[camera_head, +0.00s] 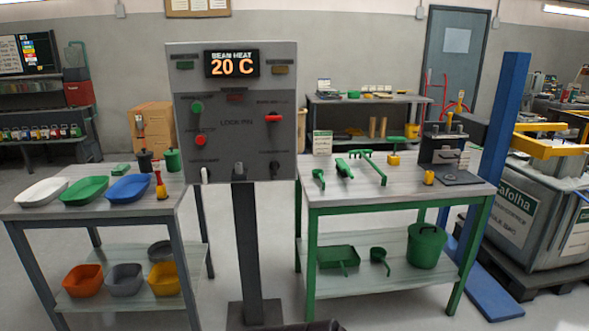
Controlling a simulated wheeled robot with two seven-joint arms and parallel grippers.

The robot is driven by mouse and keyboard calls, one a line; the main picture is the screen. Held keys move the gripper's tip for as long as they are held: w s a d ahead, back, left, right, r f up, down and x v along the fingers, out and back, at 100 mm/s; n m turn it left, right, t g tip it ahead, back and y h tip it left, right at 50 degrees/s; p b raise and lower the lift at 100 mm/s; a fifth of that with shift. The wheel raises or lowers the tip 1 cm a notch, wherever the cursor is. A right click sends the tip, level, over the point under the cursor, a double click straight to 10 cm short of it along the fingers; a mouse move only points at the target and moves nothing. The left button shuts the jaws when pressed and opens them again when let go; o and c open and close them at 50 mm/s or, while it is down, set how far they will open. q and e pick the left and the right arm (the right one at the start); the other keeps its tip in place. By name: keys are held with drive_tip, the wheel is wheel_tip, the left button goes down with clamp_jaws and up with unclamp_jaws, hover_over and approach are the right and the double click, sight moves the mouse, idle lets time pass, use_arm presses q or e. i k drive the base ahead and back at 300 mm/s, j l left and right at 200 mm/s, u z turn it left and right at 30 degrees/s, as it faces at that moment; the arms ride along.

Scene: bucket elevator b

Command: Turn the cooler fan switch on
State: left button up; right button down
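A grey control panel (235,150) stands on a dark post between two tables. Its display (232,63) reads "BEAN HEAT 20 C". On the panel's left are a green knob (197,107) and a red knob (201,140). A red handle (273,118) is on the right. Along the lower edge are a white lever (204,175), a grey knob (239,170) and a dark switch (274,168). The labels beside these controls are too small to read, so I cannot tell which one is the cooler fan switch.
The left table (100,211) holds white, green and blue trays. The right table (400,196) holds green tools and a dark device (442,148). A blue post (506,120) and a large grey bin (530,220) stand at right. Floor shows between the tables.

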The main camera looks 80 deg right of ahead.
sight(274, 164)
drive_tip(key=z, duration=2.35)
